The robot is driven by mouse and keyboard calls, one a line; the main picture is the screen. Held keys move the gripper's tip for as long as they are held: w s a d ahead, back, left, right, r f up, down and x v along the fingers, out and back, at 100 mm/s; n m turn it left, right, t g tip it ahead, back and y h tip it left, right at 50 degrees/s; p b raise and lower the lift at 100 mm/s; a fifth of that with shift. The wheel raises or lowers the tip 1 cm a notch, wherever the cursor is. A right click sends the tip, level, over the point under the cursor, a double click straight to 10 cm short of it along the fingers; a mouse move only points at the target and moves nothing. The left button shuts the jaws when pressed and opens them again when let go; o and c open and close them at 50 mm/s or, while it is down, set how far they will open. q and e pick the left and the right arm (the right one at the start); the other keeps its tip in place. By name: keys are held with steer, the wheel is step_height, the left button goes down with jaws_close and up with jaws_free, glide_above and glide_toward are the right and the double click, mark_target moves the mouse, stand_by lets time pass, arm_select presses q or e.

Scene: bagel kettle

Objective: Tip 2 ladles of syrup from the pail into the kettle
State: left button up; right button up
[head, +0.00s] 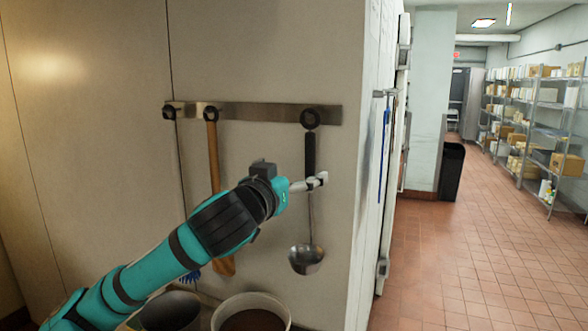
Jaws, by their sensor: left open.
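A metal ladle (307,259) with a black upper handle hangs upright from the wall rail, bowl down. My left gripper (318,181) is open at the ladle's thin shaft, just below the black grip. Its fingertips overlap the shaft in the picture; I cannot tell whether they touch it. A pale pail (289,317) with dark brown contents stands below the ladle, cut off by the bottom edge. My right gripper and the kettle do not show.
A metal rail (260,113) holds the tools. A wooden-handled tool (213,165) hangs left of the ladle, partly behind my arm. A dark container (170,313) stands left of the pail. The wall ends at the right, with open tiled floor (460,265) beyond.

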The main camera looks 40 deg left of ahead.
mark_target(308, 156)
arm_select(q)
steer(key=p+x, duration=0.3)
steer(key=x, duration=0.8)
steer(key=shift+w+a, duration=0.15)
steer(key=shift+w, duration=0.15)
steer(key=shift+c, duration=0.3)
jaws_close()
steer(key=shift+r+p, duration=0.3)
stand_by(0.5)
steer(key=shift+r, duration=0.3)
steer(key=shift+s, duration=0.1)
